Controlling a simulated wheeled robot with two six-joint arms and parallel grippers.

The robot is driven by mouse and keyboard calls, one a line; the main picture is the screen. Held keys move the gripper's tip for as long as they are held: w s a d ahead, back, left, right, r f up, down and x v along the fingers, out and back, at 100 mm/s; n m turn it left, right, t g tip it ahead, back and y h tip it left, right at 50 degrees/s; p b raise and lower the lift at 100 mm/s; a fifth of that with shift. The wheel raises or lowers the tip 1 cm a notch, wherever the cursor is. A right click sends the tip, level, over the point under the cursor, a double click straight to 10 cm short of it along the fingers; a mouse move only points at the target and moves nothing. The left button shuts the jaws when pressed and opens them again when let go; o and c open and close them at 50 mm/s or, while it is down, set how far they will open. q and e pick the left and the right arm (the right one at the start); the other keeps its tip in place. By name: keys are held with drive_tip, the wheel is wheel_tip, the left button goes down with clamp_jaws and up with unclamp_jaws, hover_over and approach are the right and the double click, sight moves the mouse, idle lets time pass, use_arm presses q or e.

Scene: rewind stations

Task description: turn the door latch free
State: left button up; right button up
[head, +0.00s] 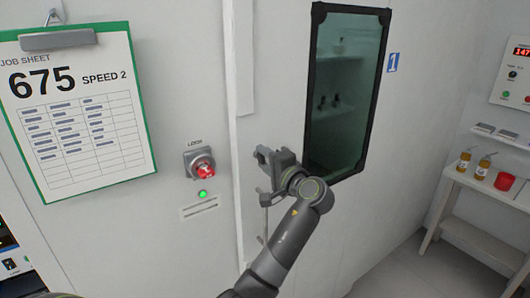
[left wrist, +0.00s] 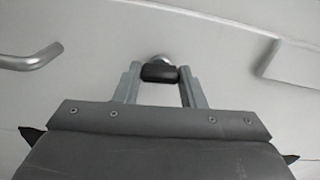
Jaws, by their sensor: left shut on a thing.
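The door latch, a dark knob on a short silver stem, shows in the left wrist view (left wrist: 160,72). My left gripper (left wrist: 158,78) is shut on it, with one finger at each side of the dark part. In the head view my left gripper (head: 272,168) is at the white door, just left of the dark-framed window (head: 343,90). The gripper and wrist hide the latch there. A silver bar handle (left wrist: 32,58) is at the left in the left wrist view. My right gripper does not show.
A job sheet (head: 75,105) hangs further left. A white bench (head: 480,185) with bottles and a red cup (head: 504,181) stands at the right.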

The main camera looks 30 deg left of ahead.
use_arm(q)
drive_tip(key=shift+m+p, duration=0.35)
drive_tip(key=shift+m, duration=0.15)
drive_tip(key=o, duration=1)
